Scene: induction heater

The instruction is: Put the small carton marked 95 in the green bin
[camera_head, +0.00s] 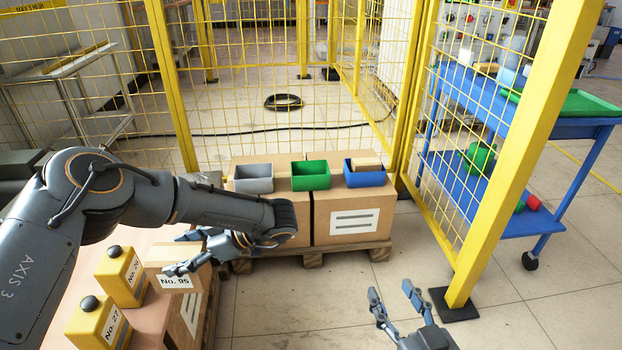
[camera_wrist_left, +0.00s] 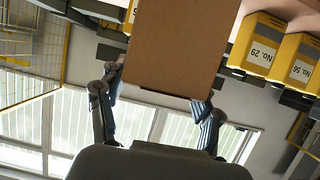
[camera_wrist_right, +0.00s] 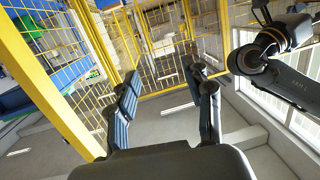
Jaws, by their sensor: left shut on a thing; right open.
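The small brown carton marked No. 95 (camera_head: 173,258) is at the lower left of the head view, by two yellow units. My left gripper (camera_head: 192,252) is shut on it, with a finger on either side. The carton also fills the top middle of the left wrist view (camera_wrist_left: 178,45). I cannot tell whether it touches the surface below. The green bin (camera_head: 311,177) stands in the middle of three bins on large cartons, and no contents show in it. My right gripper (camera_head: 390,291) is open and empty at the lower right, apart from everything.
A grey bin (camera_head: 253,180) and a blue bin (camera_head: 364,178) holding a small carton flank the green bin. Yellow units (camera_head: 98,322) stand close to the held carton. A yellow mesh fence (camera_head: 520,130) and blue trolley (camera_head: 567,130) are at the right. Floor in front is clear.

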